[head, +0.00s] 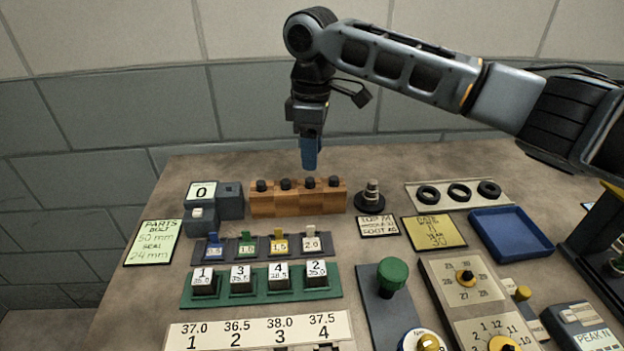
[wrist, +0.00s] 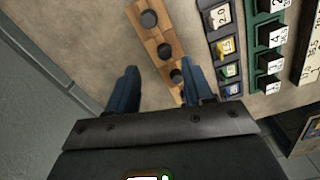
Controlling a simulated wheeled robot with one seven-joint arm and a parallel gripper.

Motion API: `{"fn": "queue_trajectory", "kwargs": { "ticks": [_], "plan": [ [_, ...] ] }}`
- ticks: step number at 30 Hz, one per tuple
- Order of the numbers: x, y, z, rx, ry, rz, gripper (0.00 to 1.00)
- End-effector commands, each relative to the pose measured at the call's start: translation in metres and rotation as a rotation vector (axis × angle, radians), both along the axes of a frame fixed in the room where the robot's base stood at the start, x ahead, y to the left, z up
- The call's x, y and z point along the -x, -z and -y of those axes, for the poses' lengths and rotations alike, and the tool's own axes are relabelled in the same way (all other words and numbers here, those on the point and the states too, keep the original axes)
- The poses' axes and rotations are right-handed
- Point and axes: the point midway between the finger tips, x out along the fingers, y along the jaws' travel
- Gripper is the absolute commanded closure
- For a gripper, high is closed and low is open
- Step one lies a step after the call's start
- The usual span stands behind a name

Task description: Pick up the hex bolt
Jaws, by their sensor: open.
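A wooden block (head: 298,204) stands near the back of the bench. Several dark bolt heads show along its top, among them one at the left end (head: 261,186) and one at the right end (head: 334,182). Their shanks are hidden in the block, so I cannot tell their lengths. My gripper (head: 309,165) points down above the block, over its right half, apart from the heads. In the wrist view my open, empty gripper (wrist: 160,72) has blue fingers either side of the near end of the block (wrist: 150,35); a dark head (wrist: 176,76) shows beside the right finger.
A card (head: 150,243) reads bolt 50 mm, seal 24 mm. A dark stepped post (head: 372,194) stands right of the block. Black rings (head: 458,192) lie on a pale plate, near an empty blue tray (head: 511,234). Coloured tabs (head: 246,244) and numbered blocks (head: 240,280) stand in front.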

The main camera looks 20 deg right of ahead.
Motion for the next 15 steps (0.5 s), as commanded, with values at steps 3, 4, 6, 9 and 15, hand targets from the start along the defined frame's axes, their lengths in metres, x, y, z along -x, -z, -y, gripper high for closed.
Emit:
{"fn": "queue_trajectory", "kwargs": {
  "ticks": [3, 4, 6, 9, 15],
  "plan": [
    [0.001, 0.01, 0.0, 0.001, 0.001, -0.001, 0.49],
    [0.001, 0.013, -0.001, 0.001, 0.0, -0.001, 0.49],
    [0.002, 0.022, -0.003, 0.001, 0.0, -0.002, 0.49],
    [0.004, 0.037, -0.006, 0.002, 0.001, -0.002, 0.49],
    [0.004, 0.057, -0.006, -0.001, 0.001, -0.001, 0.49]
  ]
}}
